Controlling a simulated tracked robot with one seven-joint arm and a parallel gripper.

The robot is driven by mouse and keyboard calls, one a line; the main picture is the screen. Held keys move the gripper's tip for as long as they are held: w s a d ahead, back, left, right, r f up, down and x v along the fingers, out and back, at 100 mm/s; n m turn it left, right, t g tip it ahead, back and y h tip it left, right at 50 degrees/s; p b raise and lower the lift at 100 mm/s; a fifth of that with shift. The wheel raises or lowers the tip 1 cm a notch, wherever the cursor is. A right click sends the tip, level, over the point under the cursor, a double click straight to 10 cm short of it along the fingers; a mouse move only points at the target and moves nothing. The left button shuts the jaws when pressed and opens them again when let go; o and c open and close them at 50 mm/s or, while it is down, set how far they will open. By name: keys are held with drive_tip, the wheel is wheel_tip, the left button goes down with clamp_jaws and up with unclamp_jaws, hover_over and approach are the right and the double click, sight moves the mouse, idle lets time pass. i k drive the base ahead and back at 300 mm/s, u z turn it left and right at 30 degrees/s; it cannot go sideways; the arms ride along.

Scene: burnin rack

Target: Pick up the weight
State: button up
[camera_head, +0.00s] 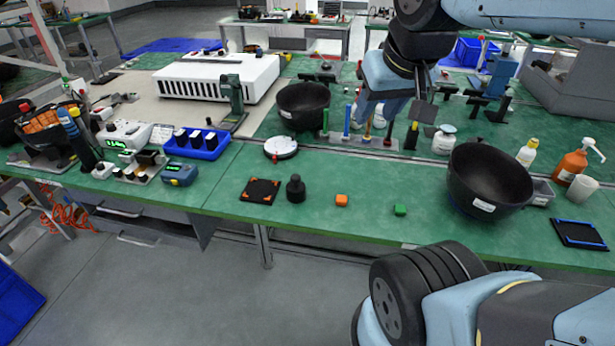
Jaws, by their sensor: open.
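The weight (295,188) is a small black cylinder with a narrower knob on top. It stands upright on the front part of the green bench, just right of a black square pad with orange corners (261,190). My gripper (378,108) hangs from my arm at the upper middle, above and behind the weight and to its right. It appears in front of the small tool rack. It is open and apart from the weight. Its tips are hard to make out against the things behind it.
A large black bowl (488,180) stands at right, another (302,105) behind. The front bench edge is close to the weight.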

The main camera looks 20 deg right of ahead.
sight(296, 190)
drive_tip(key=u, duration=0.85)
drive_tip(key=i, duration=0.15)
drive_tip(key=z, duration=2.65)
drive_tip(key=k, duration=2.3)
drive_tip(key=u, duration=0.9)
drive_tip(key=i, duration=1)
